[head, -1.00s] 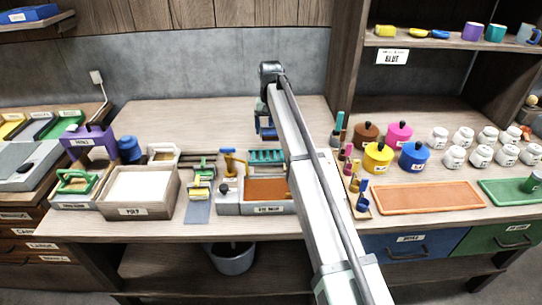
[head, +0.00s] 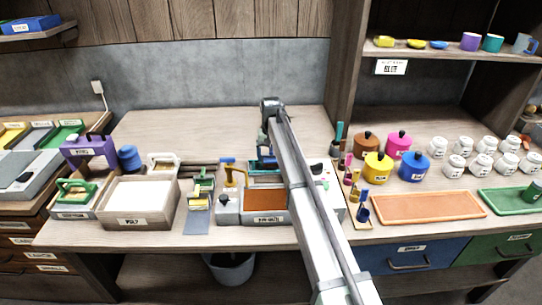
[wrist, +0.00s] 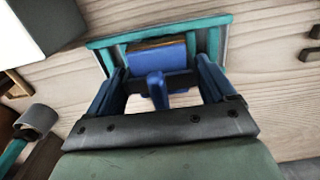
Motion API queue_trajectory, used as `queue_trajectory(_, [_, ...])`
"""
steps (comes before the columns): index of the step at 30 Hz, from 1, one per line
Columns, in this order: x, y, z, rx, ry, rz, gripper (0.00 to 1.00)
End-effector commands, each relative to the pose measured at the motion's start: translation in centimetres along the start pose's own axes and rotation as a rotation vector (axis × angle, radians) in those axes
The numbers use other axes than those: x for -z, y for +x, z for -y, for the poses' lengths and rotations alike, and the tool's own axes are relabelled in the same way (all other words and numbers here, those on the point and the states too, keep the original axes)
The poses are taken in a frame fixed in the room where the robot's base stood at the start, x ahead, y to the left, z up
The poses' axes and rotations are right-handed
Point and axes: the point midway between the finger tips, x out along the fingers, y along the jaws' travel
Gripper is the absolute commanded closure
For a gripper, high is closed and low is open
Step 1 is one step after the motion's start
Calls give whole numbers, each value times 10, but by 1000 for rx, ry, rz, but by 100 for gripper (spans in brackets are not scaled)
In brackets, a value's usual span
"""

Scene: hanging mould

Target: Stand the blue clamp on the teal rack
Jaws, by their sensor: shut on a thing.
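My gripper (wrist: 160,88) has blue fingers and is shut on the blue clamp (wrist: 157,90). In the wrist view the clamp's upright stub stands between the fingers, with a wider blue body beyond it. The teal rack (wrist: 218,24) lies just beyond and below the clamp, its bars showing on both sides. In the head view my gripper (head: 266,154) is over the teal rack (head: 262,180), which my arm partly covers. The clamp cannot be told from the blue fingers there. Whether the clamp touches the rack is unclear.
A yellow-and-blue tool (head: 231,170) stands to the left. The back of the table (head: 190,125) is clear.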

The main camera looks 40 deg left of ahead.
Motion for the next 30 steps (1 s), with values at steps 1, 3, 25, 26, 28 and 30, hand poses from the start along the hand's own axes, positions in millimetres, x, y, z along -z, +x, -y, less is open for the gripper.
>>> queue_trajectory(1, [0,3,0,0,0,0,49])
queue_trajectory(3, [0,4,0,0,0,0,49])
queue_trajectory(25, [0,6,0,0,0,0,0])
queue_trajectory(26, [0,5,0,0,0,-1,0])
queue_trajectory(28, [0,2,0,0,0,-1,0])
queue_trajectory(30, [1,-4,0,0,0,-2,0])
